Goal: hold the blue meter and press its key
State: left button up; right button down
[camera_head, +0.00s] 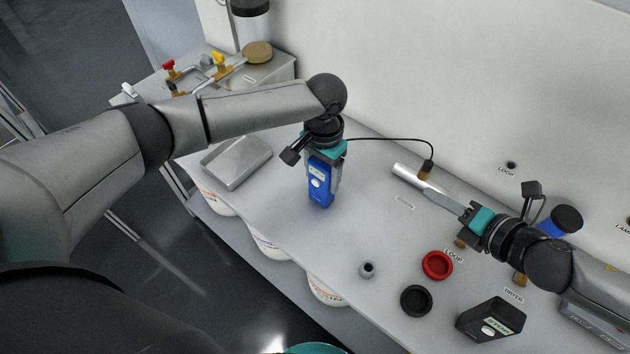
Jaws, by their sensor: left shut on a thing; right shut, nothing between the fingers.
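The blue meter (321,191) is upright in the middle of the bench, with a small pale display and a round white key (316,183) on its front face. My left gripper (322,165) comes down from above and is shut on the meter's upper part. I cannot tell whether the meter's foot touches the bench. My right gripper (428,194) is at the right, apart from the meter, its fingers closed together with nothing between them and pointing left toward the meter.
A black cable (395,140) arcs behind. A white wall (450,80) bounds the back.

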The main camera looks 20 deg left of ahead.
aim_at(316, 183)
jog(key=s+a+f+m+t, duration=0.1)
jog(key=a+m, duration=0.2)
jog(key=a, duration=0.2)
jog(key=s+a+f+m+t+h, duration=0.1)
jog(key=a+f+m, duration=0.1)
jog(key=a, duration=0.3)
jog(key=s+a+f+m+t, duration=0.1)
jog(key=a+m, duration=0.3)
jog(key=a, duration=0.1)
jog(key=shift+s+a+f+h, duration=0.2)
jog(key=shift+s+a+h, duration=0.05)
jog(key=shift+s+h, duration=0.05)
jog(key=s+a+m, duration=0.1)
jog(key=m, duration=0.2)
jog(key=s+a+m+t+h, duration=0.1)
jog(key=s+a+m, duration=0.1)
jog(key=m, duration=0.1)
jog(key=s+a+m+t+h, duration=0.1)
jog(key=a+m, duration=0.1)
jog(key=m, duration=0.2)
jog(key=shift+s+a+f, duration=0.1)
jog(key=shift+s+a, duration=0.1)
jog(key=shift+s, duration=0.1)
jog(key=s+a+m+g+h, duration=0.1)
jog(key=s+a+m, duration=0.4)
jog(key=m, duration=1)
jog(key=shift+s+a+r+g+h, duration=0.2)
jog(key=shift+a+g+h, duration=0.15)
jog(key=shift+a, duration=0.35)
jog(key=shift+w, duration=0.15)
